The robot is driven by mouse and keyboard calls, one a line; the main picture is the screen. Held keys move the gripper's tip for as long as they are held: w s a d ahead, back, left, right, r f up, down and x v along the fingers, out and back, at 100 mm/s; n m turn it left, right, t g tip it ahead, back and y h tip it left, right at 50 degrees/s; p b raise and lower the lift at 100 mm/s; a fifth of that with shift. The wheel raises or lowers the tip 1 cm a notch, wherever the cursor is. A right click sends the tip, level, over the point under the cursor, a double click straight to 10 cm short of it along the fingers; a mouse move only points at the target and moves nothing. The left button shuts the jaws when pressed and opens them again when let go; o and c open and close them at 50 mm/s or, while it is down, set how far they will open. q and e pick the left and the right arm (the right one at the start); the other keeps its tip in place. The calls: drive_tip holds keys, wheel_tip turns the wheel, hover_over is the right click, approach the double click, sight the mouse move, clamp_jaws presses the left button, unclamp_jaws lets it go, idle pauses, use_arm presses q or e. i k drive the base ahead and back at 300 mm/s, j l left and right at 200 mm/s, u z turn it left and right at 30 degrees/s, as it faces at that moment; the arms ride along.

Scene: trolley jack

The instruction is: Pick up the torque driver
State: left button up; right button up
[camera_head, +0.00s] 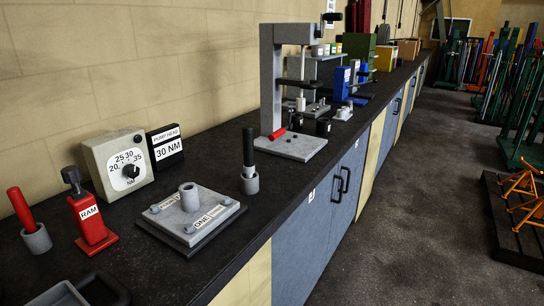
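Two upright handled tools stand in grey cups on the dark bench, and I cannot tell for certain which is the torque driver. One has a black handle (248,147) and stands in a cup (250,184) right of the grey plate. The other has a red handle (20,208) and stands in a cup (37,240) at the far left. A cream box with a dial (120,168) marked around 20 to 35 stands near the wall. Beside it is a black sign (166,146) reading "PUMP HEAD 30 NM". Neither gripper shows clearly in this view.
A red block labelled RAM (92,220) and a grey plate with a central tube and bolts (215,215) stand close to the tools. Grey and black tray-like edges (62,294) show at the bottom left. A grey press (266,85) stands farther along.

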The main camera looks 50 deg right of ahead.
sight(247, 130)
drive_tip(key=z, duration=1.3)
